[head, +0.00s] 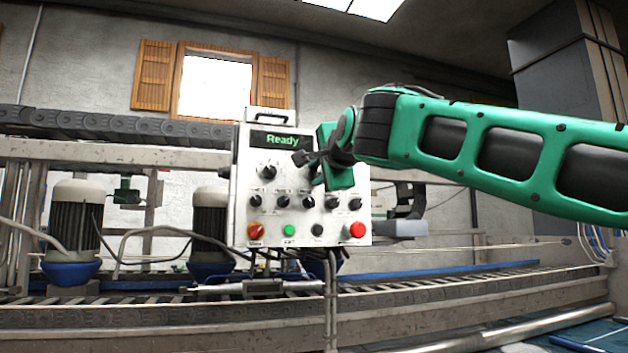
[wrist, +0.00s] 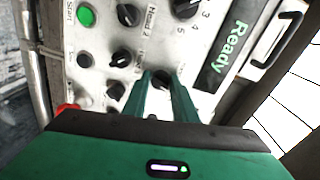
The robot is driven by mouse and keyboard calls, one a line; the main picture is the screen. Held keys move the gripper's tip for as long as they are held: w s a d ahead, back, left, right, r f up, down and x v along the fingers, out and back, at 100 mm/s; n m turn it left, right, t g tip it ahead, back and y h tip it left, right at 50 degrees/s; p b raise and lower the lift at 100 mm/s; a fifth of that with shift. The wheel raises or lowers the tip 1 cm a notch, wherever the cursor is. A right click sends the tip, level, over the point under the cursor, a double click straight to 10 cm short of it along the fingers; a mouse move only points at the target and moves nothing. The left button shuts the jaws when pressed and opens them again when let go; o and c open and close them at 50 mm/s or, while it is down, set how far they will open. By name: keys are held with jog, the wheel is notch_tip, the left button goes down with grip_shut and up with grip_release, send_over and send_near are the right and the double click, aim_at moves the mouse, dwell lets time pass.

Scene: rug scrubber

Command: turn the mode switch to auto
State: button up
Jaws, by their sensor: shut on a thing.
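The white control panel (head: 240,200) has a lit "Ready" display, and its face also shows in the wrist view (wrist: 105,35). My gripper (head: 318,174) is at the panel's upper right. In the wrist view my two green fingers (wrist: 162,90) are closed around a small black knob (wrist: 160,77), beside the large numbered dial (wrist: 185,6). I take this knob as the mode switch; its label and pointer are too covered to read. In the head view my gripper hides it.
Several other black knobs sit close by, such as one (wrist: 122,58) beside my fingers. A conveyor frame with blue-based motors (head: 76,220) stands behind.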

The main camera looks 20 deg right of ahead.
jog(key=shift+d+m, duration=0.15)
jog(key=shift+m, duration=2.05)
jog(key=o, duration=1)
jog(key=shift+d, duration=0.1)
jog(key=s, duration=1)
jog(key=shift+s+r, duration=0.3)
jog(key=shift+r, duration=0.1)
